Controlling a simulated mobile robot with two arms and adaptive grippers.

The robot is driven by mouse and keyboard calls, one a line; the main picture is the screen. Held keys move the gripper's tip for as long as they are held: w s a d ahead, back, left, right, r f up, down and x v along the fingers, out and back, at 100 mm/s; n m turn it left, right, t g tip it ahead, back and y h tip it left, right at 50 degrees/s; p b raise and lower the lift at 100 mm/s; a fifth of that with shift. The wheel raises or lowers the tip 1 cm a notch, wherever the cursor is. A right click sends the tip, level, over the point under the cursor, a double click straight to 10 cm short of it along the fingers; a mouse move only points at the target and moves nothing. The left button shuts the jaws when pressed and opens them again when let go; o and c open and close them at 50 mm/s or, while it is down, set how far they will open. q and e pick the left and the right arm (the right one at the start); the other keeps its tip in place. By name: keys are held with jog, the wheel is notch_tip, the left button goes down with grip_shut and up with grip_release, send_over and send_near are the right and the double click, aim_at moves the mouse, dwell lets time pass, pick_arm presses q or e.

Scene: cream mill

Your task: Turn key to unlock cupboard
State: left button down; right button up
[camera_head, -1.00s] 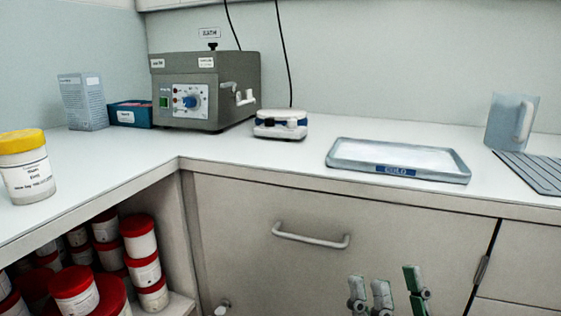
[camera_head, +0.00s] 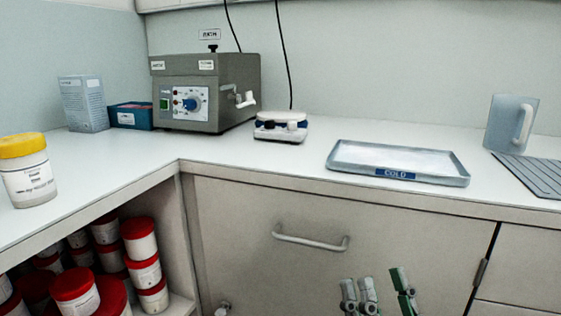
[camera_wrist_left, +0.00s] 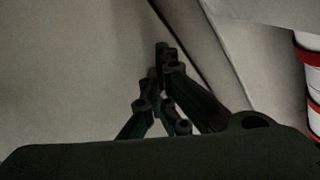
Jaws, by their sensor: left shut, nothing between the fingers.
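The cupboard door (camera_head: 350,210) is shut, a grey-beige panel under the counter with a pale bar handle (camera_head: 310,243). A small pale metal piece (camera_head: 223,308) shows low on the door's left side, cut by the frame edge; I cannot tell if it is the key. My right gripper (camera_head: 382,283) is in front of the lower door, fingers up and apart, with nothing visible between them. My left gripper (camera_wrist_left: 164,66) shows only in the left wrist view, its dark fingers shut and empty. They point toward a grey panel beside a dark gap. No key is clear there.
Left of the door, an open shelf holds several red-lidded jars (camera_head: 140,240). The counter above carries a grey machine (camera_head: 205,90), a small white device (camera_head: 280,127), a tray marked COLD (camera_head: 398,176), a jug (camera_head: 508,125) and a yellow-lidded jar (camera_head: 27,178).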

pick_arm(q)
jog(key=shift+w+a+r+p, duration=0.1)
jog(key=shift+a+r+p, duration=0.1)
jog(key=shift+r+p, duration=0.15)
pick_arm(e)
jog(key=shift+w+a+f+g+h, duration=0.2)
jog(key=shift+w+f+g+h, duration=0.3)
jog(key=shift+w+f+g, duration=0.8)
jog(key=shift+w+f, duration=0.15)
jog(key=shift+f, duration=0.25)
pick_arm(q)
jog(key=shift+a+f, duration=0.1)
jog(key=p+v, duration=0.2)
jog(key=v, duration=0.4)
jog(key=shift+a+f+p, duration=0.2)
jog(key=shift+p, duration=0.1)
pick_arm(e)
notch_tip(320, 180, down, 11)
jog(key=w+g+h, duration=0.2)
jog(key=g, duration=0.4)
jog(key=shift+w+d, duration=0.4)
jog(key=shift+r, duration=0.15)
